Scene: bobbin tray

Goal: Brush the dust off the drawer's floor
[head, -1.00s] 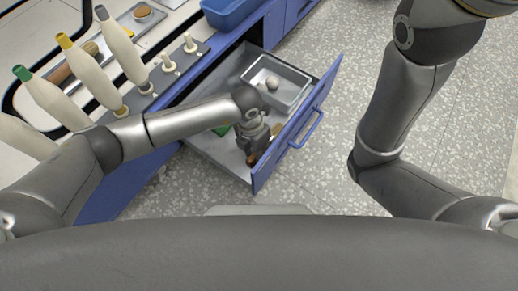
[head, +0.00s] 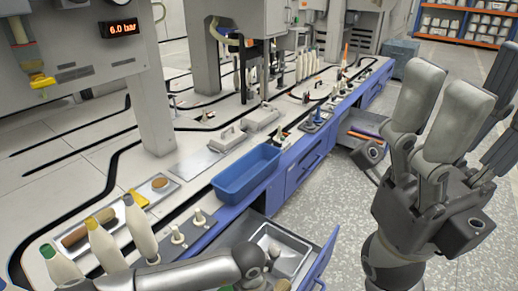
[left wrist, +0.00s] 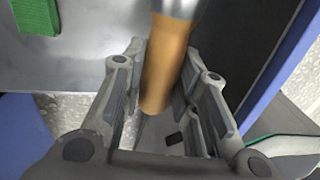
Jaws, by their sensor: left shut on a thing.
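The open drawer (head: 322,262) has a blue front and shows at the bottom of the head view, partly cut off. My left gripper (left wrist: 163,62) is shut around a wooden handle (left wrist: 160,85) with a metal collar, which looks like the brush. Its bristles are out of sight in the left wrist view. A grey drawer surface (left wrist: 90,62) lies behind the handle; I cannot make out dust on it. My right gripper (head: 455,90) is raised at the right, open and empty.
A grey metal tray (head: 298,262) sits in the drawer. A green piece (left wrist: 38,15) lies near the gripper. A blue bin (head: 247,172) stands on the bench above. Cream bobbins (head: 103,248) stand along the bench edge. The speckled floor right of the drawer is clear.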

